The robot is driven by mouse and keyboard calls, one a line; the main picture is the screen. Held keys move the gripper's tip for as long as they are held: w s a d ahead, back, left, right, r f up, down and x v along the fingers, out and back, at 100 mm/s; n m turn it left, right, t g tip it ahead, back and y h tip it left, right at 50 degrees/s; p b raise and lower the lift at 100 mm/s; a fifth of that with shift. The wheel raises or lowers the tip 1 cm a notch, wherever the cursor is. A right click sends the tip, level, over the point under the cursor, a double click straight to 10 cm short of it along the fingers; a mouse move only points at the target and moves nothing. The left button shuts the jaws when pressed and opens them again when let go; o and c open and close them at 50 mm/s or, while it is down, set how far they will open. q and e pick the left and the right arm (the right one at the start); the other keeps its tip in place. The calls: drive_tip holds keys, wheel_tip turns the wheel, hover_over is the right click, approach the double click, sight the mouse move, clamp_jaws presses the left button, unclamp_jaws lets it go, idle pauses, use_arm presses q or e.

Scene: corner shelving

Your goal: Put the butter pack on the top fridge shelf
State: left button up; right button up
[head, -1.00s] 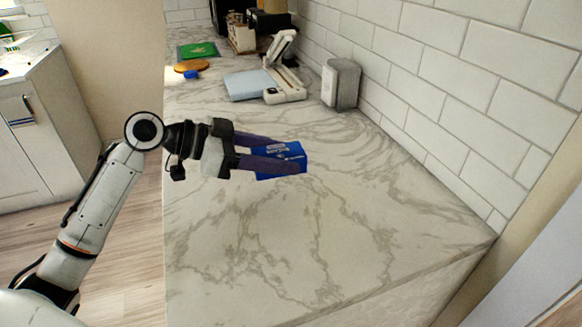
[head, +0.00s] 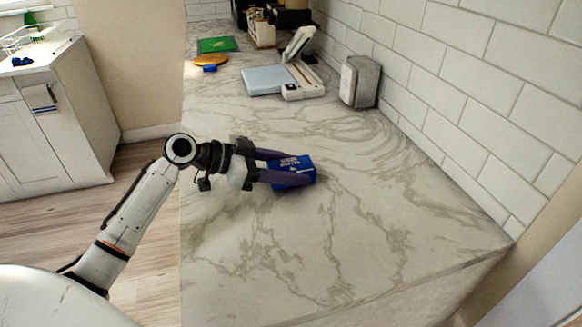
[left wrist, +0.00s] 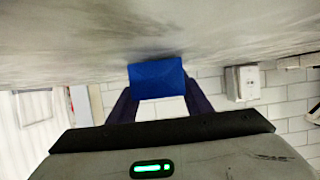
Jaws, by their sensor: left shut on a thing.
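The butter pack (head: 293,163) is a small blue box with white print. My left gripper (head: 290,170) is shut on it, with one purple finger on each side. The pack is over the marble counter; I cannot tell from the head view whether it touches the surface. In the left wrist view the blue pack (left wrist: 157,75) sits between the two dark fingers, close to the counter surface (left wrist: 60,50). My right gripper is not in view. No fridge shelf can be made out for certain.
The marble counter (head: 370,220) is clear around the pack. Farther back are a white and blue-grey device (head: 300,85), a grey metal box (head: 360,82), a green board (head: 216,45) and an orange-brown round board (head: 210,60). A tiled wall (head: 460,100) borders the right side.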

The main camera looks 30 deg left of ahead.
use_arm(q)
drive_tip(key=shift+r, duration=0.1)
drive_tip(key=o, duration=1.2)
drive_tip(key=shift+o, duration=0.2)
